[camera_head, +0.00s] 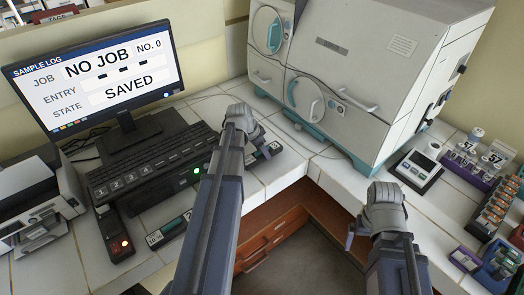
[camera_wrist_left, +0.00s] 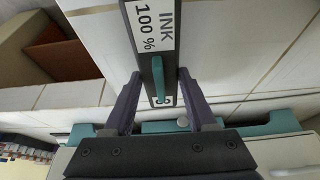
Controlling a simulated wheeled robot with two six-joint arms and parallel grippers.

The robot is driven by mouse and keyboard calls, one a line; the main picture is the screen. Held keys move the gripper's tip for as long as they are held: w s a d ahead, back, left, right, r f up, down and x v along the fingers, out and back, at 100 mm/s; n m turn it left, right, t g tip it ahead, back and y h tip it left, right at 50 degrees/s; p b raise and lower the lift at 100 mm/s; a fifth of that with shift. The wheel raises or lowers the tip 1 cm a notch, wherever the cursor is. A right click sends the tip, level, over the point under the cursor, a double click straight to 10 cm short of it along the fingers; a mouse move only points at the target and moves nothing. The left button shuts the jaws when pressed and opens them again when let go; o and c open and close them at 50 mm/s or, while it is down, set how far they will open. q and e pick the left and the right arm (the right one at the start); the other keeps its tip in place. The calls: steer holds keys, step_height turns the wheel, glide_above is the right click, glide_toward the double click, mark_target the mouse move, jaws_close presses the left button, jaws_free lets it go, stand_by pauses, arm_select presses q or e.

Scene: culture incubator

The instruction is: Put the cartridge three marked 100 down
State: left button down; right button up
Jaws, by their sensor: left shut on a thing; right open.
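My left gripper (camera_head: 250,132) is shut on a dark cartridge (camera_head: 266,152) over the counter, near the inner corner. In the left wrist view the cartridge (camera_wrist_left: 158,70) lies between the fingers of the gripper (camera_wrist_left: 160,88). It has a white label reading "INK 100 %" and a teal strip. I cannot tell whether it touches the tiles. Another dark cartridge (camera_head: 168,231) with a teal strip lies on the counter in front of the keyboard; its label is too small to read. My right gripper (camera_head: 368,222) is open and empty, over the gap before the right counter.
The monitor (camera_head: 103,75) reads "NO JOB" and "SAVED". A keyboard (camera_head: 150,160), a printer (camera_head: 35,200) and a small device with a red light (camera_head: 117,236) stand left. The incubator (camera_head: 365,70) fills the back. A scale (camera_head: 416,168) and racks (camera_head: 494,207) stand right.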

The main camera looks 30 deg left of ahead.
arm_select(q)
step_height(320, 180, up, 8)
steer(key=p, duration=0.7)
steer(key=shift+r, duration=0.1)
arm_select(e)
step_height(320, 180, up, 8)
steer(key=shift+c, duration=0.2)
stand_by(0.4)
